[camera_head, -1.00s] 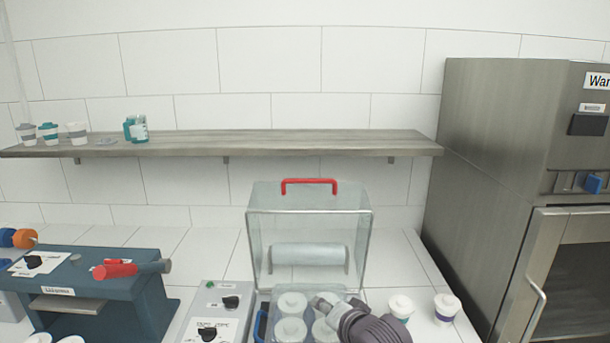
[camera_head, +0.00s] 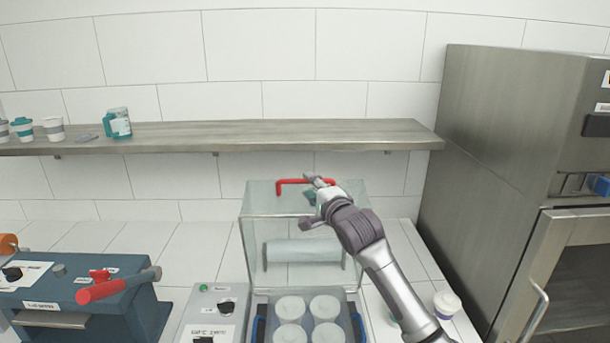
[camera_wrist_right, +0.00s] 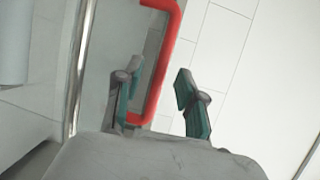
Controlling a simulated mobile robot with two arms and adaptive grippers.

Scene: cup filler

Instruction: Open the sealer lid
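The sealer's clear lid (camera_head: 249,262) stands raised behind a tray of several white-lidded cups (camera_head: 290,308), with a red handle (camera_head: 293,182) at its top. My right gripper (camera_head: 313,188) reaches in from the lower right to the right end of this handle. In the right wrist view, the red handle (camera_wrist_right: 158,85) passes between the two teal-padded fingers of my right gripper (camera_wrist_right: 158,95). The fingers are apart, with gaps beside the bar. My left gripper is not in view.
A wooden shelf (camera_head: 250,135) with cups runs along the wall above. A steel oven-like cabinet (camera_head: 470,160) stands at the right. A blue machine with a red lever (camera_head: 100,290) and a grey control box (camera_head: 205,322) stand at the left. A lidded cup (camera_head: 446,303) is beside my right arm.

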